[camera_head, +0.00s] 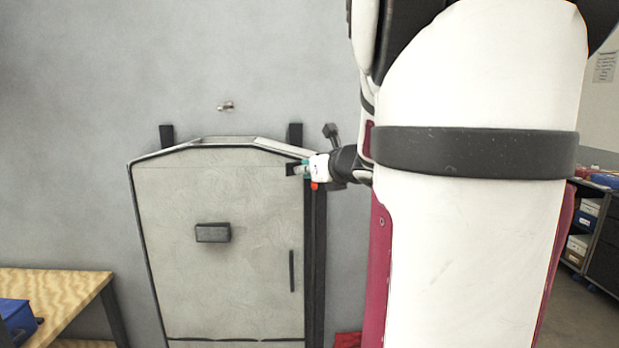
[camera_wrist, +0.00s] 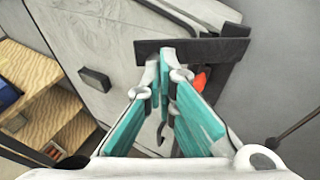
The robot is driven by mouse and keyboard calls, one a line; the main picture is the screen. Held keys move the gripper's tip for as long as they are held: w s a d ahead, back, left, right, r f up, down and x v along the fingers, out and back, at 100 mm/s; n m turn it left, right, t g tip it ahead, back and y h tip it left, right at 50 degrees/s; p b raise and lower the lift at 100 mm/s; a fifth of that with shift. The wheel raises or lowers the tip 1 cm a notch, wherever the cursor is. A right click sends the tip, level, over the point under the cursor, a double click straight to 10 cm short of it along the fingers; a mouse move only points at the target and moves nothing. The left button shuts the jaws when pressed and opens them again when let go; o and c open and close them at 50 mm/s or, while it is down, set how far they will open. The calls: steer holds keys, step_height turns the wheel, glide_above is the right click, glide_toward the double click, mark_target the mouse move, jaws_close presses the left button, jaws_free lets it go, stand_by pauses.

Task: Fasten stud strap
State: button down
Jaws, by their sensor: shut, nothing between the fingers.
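A pale grey panel with black edging (camera_head: 220,250) stands against the wall in the head view, and its surface fills the upper left of the wrist view (camera_wrist: 75,30). A short dark strap (camera_wrist: 205,50) lies across the panel's right edge in the wrist view. A small dark part of it shows at the upper right of the panel in the head view (camera_head: 291,169). My gripper (camera_wrist: 162,58) is shut and empty, its fingertips at the strap's lower edge. I cannot tell whether they touch it. I cannot make out a stud; the fingers hide part of the strap.
A dark block handle (camera_head: 213,232) sticks out from the panel's middle. A small metal peg (camera_head: 225,106) is on the wall above. A wooden table (camera_head: 60,290) with a blue box (camera_head: 18,320) stands at the left. A small orange-red part (camera_wrist: 199,80) shows beside the fingers.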

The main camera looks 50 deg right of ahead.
mark_target(290, 167)
steer(key=w+h+b, duration=0.1)
steer(key=w+m+g+b, duration=0.1)
steer(key=b, duration=0.1)
steer(key=w+m+h+b, duration=0.1)
steer(key=shift+w+a+f+h, duration=0.15)
steer(key=shift+w+f+h, duration=0.05)
steer(key=shift+f+h, duration=0.1)
steer(key=shift+w+r+b, duration=0.15)
steer(key=shift+w+b, duration=0.75)
steer(key=shift+w, duration=0.05)
steer(key=shift+w+d+r+b, duration=0.1)
steer(key=shift+w+d+b, duration=0.35)
steer(key=shift+w, duration=0.4)
